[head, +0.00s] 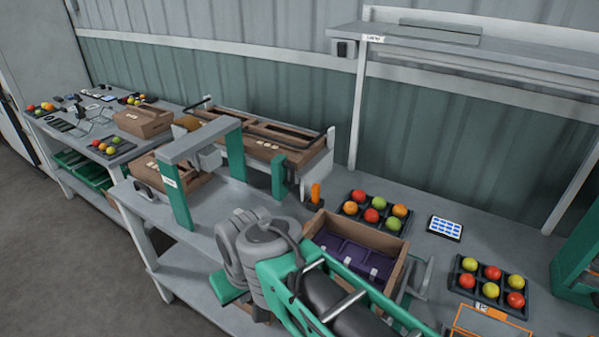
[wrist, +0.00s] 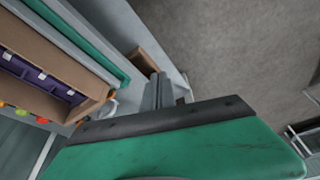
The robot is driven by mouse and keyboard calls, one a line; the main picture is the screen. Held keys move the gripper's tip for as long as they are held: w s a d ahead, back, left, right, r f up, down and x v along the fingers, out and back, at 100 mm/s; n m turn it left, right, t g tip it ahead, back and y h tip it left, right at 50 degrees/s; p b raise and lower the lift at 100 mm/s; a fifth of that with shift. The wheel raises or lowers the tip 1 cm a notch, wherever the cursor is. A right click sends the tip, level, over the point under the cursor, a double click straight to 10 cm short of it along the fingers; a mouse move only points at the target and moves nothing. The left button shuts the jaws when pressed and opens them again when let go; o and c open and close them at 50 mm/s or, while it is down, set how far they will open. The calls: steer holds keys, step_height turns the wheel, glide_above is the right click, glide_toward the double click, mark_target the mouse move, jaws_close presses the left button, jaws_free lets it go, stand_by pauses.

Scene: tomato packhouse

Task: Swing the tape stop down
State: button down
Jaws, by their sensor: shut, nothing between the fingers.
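The upright orange lever (head: 315,193), which looks like the tape stop, stands on the bench by the near right end of the carton machine. A small orange patch (wrist: 112,93) past the crate's corner in the wrist view may be the same lever. My gripper's grey fingers (wrist: 157,80) are together and empty in the wrist view, beyond the green hand that fills the bottom. In the head view my grey wrist and green arm are in front of the bench, left of the open crate. The fingertips are hidden there. I see no contact with the lever.
An open brown crate with a purple lining (head: 340,246) stands right of the lever. A green and grey arch (head: 178,195) spans the line at left. Bare floor (head: 60,250) is at lower left.

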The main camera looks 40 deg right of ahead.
steer(key=w+d+m+t+y+b, duration=0.1)
steer(key=w+d+m, duration=0.1)
steer(key=w, duration=0.7)
steer(key=w+d+m+t+y+b, duration=0.1)
steer(key=w+d, duration=0.2)
steer(key=w, duration=0.6)
steer(key=w+d+f+m+t+y+b, duration=0.1)
steer(key=w+d+m+t+y, duration=0.2)
steer(key=w+d, duration=0.65)
steer(key=w+d+f+m+t+b, duration=0.15)
steer(key=d+m+t, duration=0.25)
steer(key=d, duration=0.8)
steer(key=s+d+f+m+t, duration=0.1)
steer(key=s+d+m+t, duration=0.1)
steer(key=d, duration=0.5)
steer(key=s+d+f+m+t, duration=0.1)
steer(key=s+d+m+t, duration=0.1)
steer(key=d, duration=0.5)
steer(key=shift+s+f+m+t+b, duration=0.15)
steer(key=shift+s+m+t+b, duration=0.25)
steer(key=shift+s+m, duration=0.25)
